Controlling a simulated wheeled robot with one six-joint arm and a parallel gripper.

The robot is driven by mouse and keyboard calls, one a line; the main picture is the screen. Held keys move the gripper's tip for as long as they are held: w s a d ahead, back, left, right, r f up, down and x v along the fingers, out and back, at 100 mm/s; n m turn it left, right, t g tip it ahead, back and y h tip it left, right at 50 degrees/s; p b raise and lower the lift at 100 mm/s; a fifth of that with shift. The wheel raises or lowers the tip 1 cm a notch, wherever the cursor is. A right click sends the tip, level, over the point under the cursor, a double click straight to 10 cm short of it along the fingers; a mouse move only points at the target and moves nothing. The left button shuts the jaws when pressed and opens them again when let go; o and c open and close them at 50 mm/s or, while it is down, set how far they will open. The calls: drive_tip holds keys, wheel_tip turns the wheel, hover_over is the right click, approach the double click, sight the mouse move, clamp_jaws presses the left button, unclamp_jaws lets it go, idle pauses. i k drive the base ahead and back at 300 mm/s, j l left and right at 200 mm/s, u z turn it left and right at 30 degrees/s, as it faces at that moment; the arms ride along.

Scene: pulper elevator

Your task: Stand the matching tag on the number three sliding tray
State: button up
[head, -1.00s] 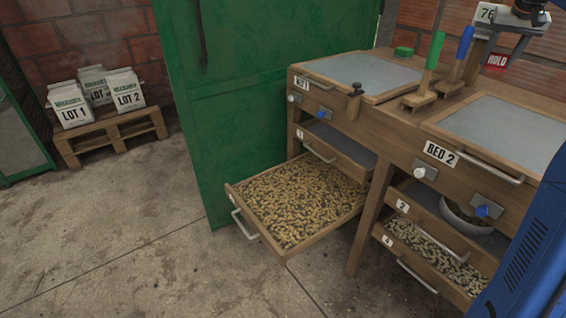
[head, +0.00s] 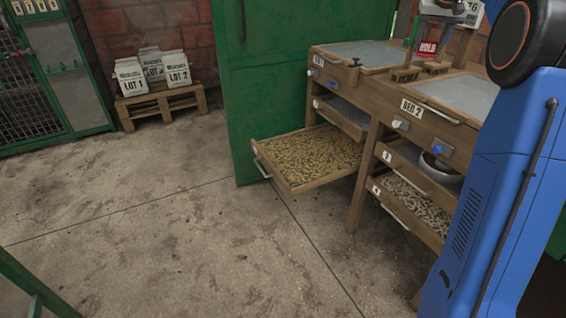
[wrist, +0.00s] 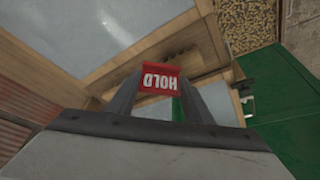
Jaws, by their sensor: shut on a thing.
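My gripper (wrist: 160,100) is shut on a red tag (wrist: 158,80) marked HOLD. In the wrist view the tag sits between the fingertips, its lettering upside down. In the head view my gripper holds the HOLD tag (head: 429,48) above the back of the wooden drying station. The lower left sliding tray (head: 268,173) is pulled far out and full of tan beans. It lies well below and left of the tag, and its small number label cannot be read. It also shows at the top of the wrist view (wrist: 244,22).
Bed 2 (head: 470,92) has lower trays on the right, one holding a bowl (head: 441,168). Brushes stand between the bed tops. A green cabinet (head: 235,90) stands behind the open tray. Lot bags (head: 152,66) sit on a pallet (head: 168,102). The concrete floor in front is clear.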

sight(295, 157)
drive_tip(key=i+l+u, duration=0.1)
drive_tip(key=u, duration=0.25)
drive_tip(key=i+l+u, duration=0.2)
drive_tip(key=i, duration=0.15)
drive_tip(key=i+u, duration=0.2)
drive_tip(key=i, duration=0.2)
